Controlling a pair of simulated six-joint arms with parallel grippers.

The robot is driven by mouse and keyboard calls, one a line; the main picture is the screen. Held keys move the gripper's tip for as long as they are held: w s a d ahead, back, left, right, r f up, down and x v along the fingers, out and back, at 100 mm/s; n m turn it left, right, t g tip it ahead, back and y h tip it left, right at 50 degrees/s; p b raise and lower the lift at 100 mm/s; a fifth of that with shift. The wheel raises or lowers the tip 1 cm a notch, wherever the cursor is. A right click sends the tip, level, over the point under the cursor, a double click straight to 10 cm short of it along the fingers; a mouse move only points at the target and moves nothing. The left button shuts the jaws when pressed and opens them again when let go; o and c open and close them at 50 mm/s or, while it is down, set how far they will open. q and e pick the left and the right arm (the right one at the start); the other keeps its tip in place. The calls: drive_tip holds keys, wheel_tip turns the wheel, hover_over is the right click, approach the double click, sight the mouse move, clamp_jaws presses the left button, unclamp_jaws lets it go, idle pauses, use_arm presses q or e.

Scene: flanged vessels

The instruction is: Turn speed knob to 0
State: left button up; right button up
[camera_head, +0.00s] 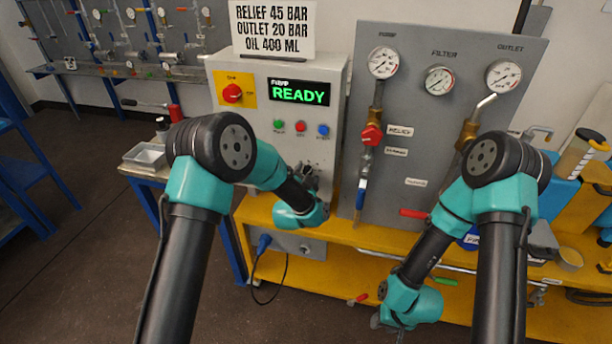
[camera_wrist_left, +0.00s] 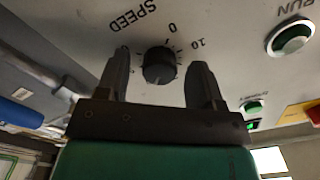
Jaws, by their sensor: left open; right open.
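The black speed knob (camera_wrist_left: 158,65) is on the pale panel in the left wrist view, with a tick scale and the marks "SPEED", "0" and "10" around it. I cannot tell clearly where its pointer stands. My left gripper (camera_wrist_left: 161,60) is open, with one finger on each side of the knob and a visible gap to each. In the head view my left gripper (camera_head: 308,176) is at the lower right front of the grey control box (camera_head: 328,130), and my arm hides the knob there. My right gripper (camera_head: 384,320) is low at the front of the yellow bench, partly hidden by its wrist.
The yellow bench (camera_head: 350,235) runs below. A metal tray (camera_head: 146,156) lies left.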

use_arm(q)
drive_tip(key=shift+c, duration=0.2)
drive_tip(key=c, duration=0.9)
